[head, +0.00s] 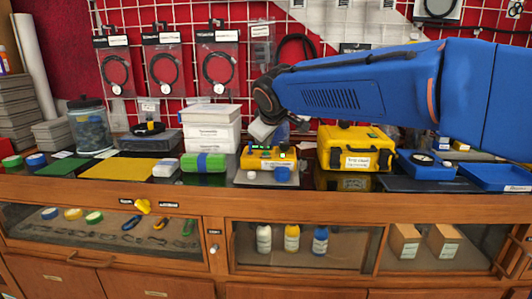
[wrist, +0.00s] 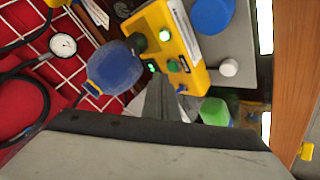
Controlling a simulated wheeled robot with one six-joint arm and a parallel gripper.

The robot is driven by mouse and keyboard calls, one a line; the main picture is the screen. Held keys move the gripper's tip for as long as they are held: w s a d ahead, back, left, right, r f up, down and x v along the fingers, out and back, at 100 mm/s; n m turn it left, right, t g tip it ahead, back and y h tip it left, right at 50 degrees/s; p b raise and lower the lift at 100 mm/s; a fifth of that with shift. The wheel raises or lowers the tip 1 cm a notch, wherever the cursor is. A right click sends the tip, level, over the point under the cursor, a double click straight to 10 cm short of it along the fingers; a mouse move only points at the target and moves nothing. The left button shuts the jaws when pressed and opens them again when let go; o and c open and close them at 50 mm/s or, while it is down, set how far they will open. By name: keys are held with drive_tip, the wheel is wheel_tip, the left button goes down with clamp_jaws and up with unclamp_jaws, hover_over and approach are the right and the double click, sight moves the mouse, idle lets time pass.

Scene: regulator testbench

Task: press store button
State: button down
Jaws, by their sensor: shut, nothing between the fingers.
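The yellow control box (head: 256,163) stands on the bench below my gripper (head: 268,132). In the wrist view the box (wrist: 190,45) lies just ahead of my fingertips (wrist: 161,82). I cannot read the labels, so I cannot tell which one is the store button. My gripper is shut and empty, with its tips near the box's lower left edge in the wrist view. I cannot tell whether they touch it.
A grey plate with a blue round part (wrist: 212,15) and a white knob (wrist: 229,67) adjoins the box. White boxes (head: 212,128) stand behind left, a green-and-blue block (head: 203,163) left, and a yellow case (head: 355,148) right. The red wall with wire grid is behind.

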drive_tip(key=shift+r, duration=0.25)
drive_tip(key=shift+r, duration=2.4)
drive_tip(key=shift+d, duration=0.1)
drive_tip(key=s+d+f+m, duration=0.1)
drive_tip(key=s+d+f, duration=0.2)
drive_tip(key=s+d, duration=0.2)
drive_tip(key=s+d+f+m+g+h, duration=0.1)
drive_tip(key=s+d+f+m, duration=0.1)
drive_tip(key=s+d, duration=0.3)
drive_tip(key=s+d+f+m+g, duration=0.1)
drive_tip(key=s+d+f, duration=0.3)
drive_tip(key=d, duration=0.8)
drive_tip(key=shift+s+f+m, duration=0.15)
drive_tip(key=shift+s+m, duration=0.45)
drive_tip(key=shift+s, duration=0.4)
drive_tip(key=s+d+f+m+g, duration=0.1)
drive_tip(key=s+d+f+m, duration=0.2)
drive_tip(key=s+d+f, duration=0.2)
drive_tip(key=s+d+f+m+g, duration=0.1)
drive_tip(key=s+d+f, duration=0.4)
drive_tip(key=s+f, duration=0.7)
drive_tip(key=s+m, duration=0.1)
drive_tip(key=s, duration=0.4)
drive_tip(key=shift+s+f+m+h, duration=0.25)
drive_tip(key=shift+s+m+h, duration=0.05)
drive_tip(key=shift+m, duration=0.1)
